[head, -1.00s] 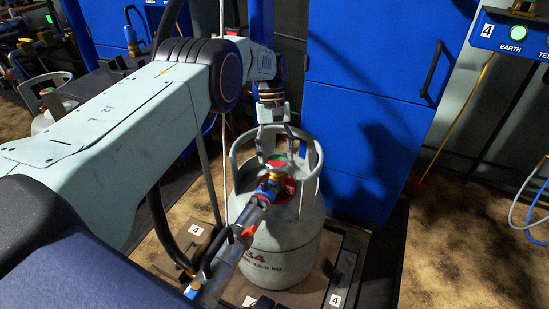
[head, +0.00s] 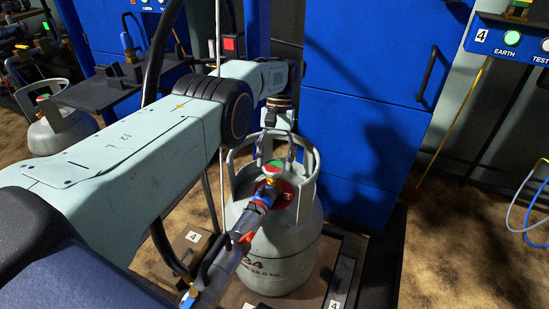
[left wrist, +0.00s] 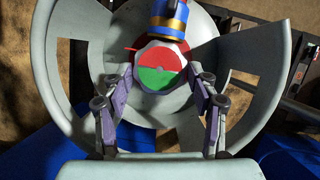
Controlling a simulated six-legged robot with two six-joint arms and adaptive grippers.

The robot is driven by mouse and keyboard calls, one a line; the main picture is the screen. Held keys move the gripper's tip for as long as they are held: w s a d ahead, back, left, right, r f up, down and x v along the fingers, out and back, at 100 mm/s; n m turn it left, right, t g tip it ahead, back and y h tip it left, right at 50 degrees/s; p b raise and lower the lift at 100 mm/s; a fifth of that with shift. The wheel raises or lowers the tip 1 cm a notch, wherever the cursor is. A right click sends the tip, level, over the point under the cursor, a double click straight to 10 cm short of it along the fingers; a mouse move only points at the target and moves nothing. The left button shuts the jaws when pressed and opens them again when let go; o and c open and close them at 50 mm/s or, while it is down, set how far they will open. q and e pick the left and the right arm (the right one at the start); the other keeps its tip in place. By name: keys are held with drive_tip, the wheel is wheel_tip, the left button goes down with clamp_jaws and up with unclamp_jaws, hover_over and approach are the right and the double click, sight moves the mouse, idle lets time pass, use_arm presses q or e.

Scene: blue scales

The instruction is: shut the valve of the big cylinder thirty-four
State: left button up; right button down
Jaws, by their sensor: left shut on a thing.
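The big cylinder 34 (head: 272,258) is pale grey-green and stands upright, with a round collar (head: 312,160) around its valve. A filling hose coupling (head: 240,228) with a blue and brass end is joined to the valve. The valve knob is a disc, part green and part red, in the left wrist view (left wrist: 160,77). My left gripper (head: 274,163) reaches down inside the collar and is shut on the knob, with one finger on each side of it (left wrist: 161,70). The fingertips are partly hidden beside the knob. My right gripper is not in view.
The cylinder stands on a dark scale platform (head: 340,285) marked 4. A blue cabinet (head: 365,120) stands close behind. Another grey cylinder (head: 62,128) stands at the left. A blue panel with a lit green EARTH light (head: 512,38) is at upper right.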

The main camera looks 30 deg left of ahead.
sight(274, 163)
use_arm(q)
drive_tip(key=shift+s, duration=0.15)
drive_tip(key=o, duration=1.1)
drive_tip(key=shift+o, duration=0.2)
drive_tip(key=shift+r, duration=0.1)
wheel_tip(274, 163, up, 10)
drive_tip(key=shift+f, duration=0.2)
wheel_tip(274, 163, down, 10)
drive_tip(key=shift+r, duration=0.1)
drive_tip(key=shift+r, duration=0.1)
idle(0.5)
